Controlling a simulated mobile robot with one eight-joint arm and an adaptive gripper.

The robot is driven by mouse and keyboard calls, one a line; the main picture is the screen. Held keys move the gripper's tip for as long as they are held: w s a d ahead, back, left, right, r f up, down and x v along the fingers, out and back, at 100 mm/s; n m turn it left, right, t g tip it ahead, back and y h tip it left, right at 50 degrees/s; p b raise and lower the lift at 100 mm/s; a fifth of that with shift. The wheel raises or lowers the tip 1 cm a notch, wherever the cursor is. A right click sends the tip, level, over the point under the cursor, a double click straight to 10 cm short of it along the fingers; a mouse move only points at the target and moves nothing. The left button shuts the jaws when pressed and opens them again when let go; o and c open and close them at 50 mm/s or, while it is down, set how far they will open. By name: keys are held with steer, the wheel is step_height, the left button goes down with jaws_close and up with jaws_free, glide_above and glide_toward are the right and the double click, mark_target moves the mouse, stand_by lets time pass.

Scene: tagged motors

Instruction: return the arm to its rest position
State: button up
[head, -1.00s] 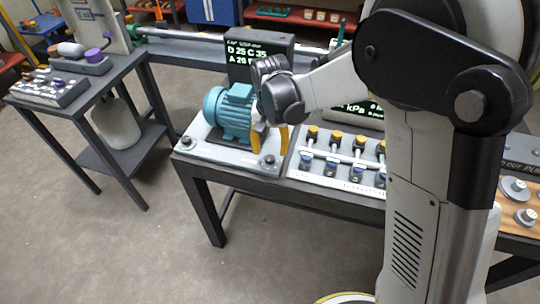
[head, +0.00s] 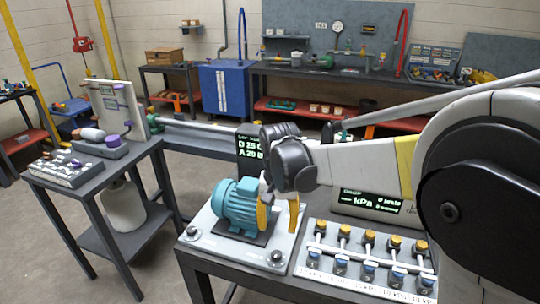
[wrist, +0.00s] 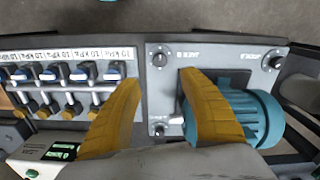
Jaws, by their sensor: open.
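My gripper (head: 279,214) hangs at the end of my arm, just right of a teal motor (head: 237,203) in the head view. Its two yellow fingers are spread apart, with nothing between them. In the wrist view my gripper (wrist: 158,100) shows both fingers over the grey base plate, and one overlaps the edge of the motor (wrist: 258,118). I cannot tell whether that finger touches the motor. The motor sits upright on the light grey plate (head: 205,243) at the table's left end. My arm hides part of the table's right side.
A row of valves with yellow and blue caps (head: 370,245) stands right of the plate. Dark display boxes (head: 249,157) stand behind the motor. A side table (head: 85,170) with small parts is at left. Open floor lies between the tables.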

steer(key=s+d+r+n+t, duration=0.1)
steer(key=s+d+r+t, duration=0.2)
steer(key=s+d, duration=0.4)
steer(key=s+d+r+t, duration=0.3)
steer(key=s+d, duration=0.5)
steer(key=s, duration=0.3)
steer(key=shift+s+d+r+n+t, duration=0.15)
steer(key=shift+d+r+n+t, duration=0.1)
steer(key=shift+r+n+t, duration=0.25)
steer(key=shift+f, duration=0.15)
stand_by(0.7)
